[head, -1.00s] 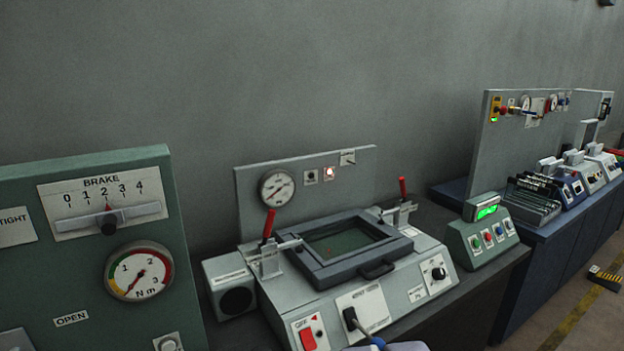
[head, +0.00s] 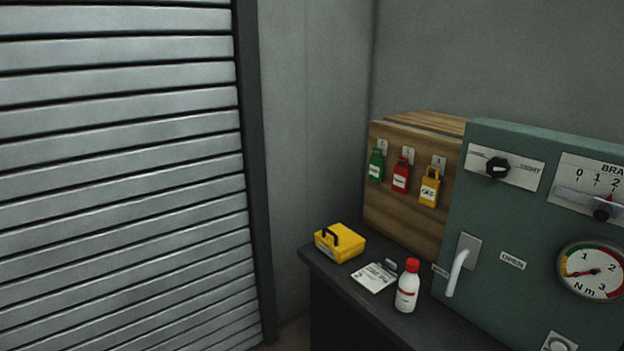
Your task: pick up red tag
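The red tag (head: 401,177) hangs on the wooden board (head: 375,215) in the head view, right of centre. It is the middle one of three tags, with a pale label on its front, below a small numbered plate. A green tag (head: 376,166) hangs to its left and a yellow tag (head: 429,189) to its right. My gripper is not in the picture.
Below the board, a dark bench (head: 345,300) holds a yellow case (head: 340,243), a paper card (head: 374,278) and a white bottle with a red cap (head: 406,288). A green panel (head: 500,220) with a lever (head: 456,272) stands right. A slatted shutter (head: 120,180) fills the left.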

